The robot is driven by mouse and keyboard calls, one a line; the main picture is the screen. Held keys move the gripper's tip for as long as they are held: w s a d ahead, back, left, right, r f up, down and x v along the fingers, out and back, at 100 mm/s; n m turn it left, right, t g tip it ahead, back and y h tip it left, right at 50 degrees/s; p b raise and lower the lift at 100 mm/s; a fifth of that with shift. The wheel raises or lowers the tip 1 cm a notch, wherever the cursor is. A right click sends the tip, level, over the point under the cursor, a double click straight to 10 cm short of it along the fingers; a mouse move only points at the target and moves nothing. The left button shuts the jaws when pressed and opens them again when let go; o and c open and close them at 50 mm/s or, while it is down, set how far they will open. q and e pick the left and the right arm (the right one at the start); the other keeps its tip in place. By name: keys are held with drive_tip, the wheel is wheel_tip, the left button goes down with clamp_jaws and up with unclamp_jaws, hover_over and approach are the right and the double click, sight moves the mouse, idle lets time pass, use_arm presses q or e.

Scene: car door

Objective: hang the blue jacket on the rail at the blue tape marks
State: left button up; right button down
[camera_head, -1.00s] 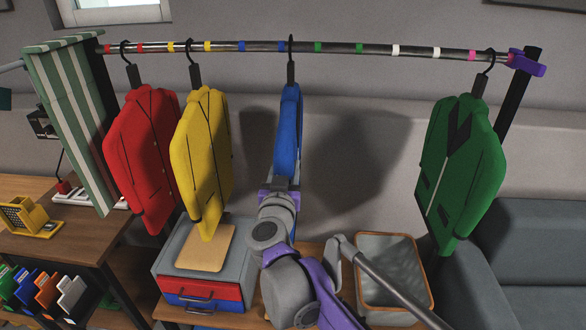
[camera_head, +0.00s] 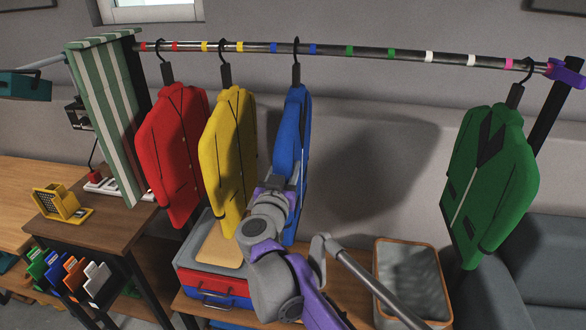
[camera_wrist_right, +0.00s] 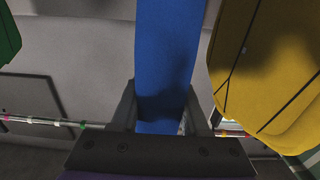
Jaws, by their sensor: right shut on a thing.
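The blue jacket (camera_head: 290,130) is upright, edge-on, on a dark hanger (camera_head: 296,72). My right gripper (camera_head: 285,190) is shut on its lower part; in the right wrist view the blue cloth (camera_wrist_right: 167,60) runs between the fingers (camera_wrist_right: 160,110). The hanger's hook overlaps the rail (camera_head: 380,52) between the left blue tape mark (camera_head: 273,47) and the right blue tape mark (camera_head: 312,49). I cannot tell whether the hook bears on the rail. My left gripper is not in view.
A yellow jacket (camera_head: 232,150) hangs close left of the blue one, with a red jacket (camera_head: 172,150) beyond. A green jacket (camera_head: 490,180) hangs far right; the rail between is clear. A case (camera_head: 215,280) and a basket (camera_head: 415,285) stand below.

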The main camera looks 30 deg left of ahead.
drive_tip(key=shift+s+a, duration=0.1)
drive_tip(key=shift+a, duration=0.25)
drive_tip(key=shift+f, duration=0.25)
idle(0.3)
drive_tip(key=shift+c, duration=1.6)
unclamp_jaws()
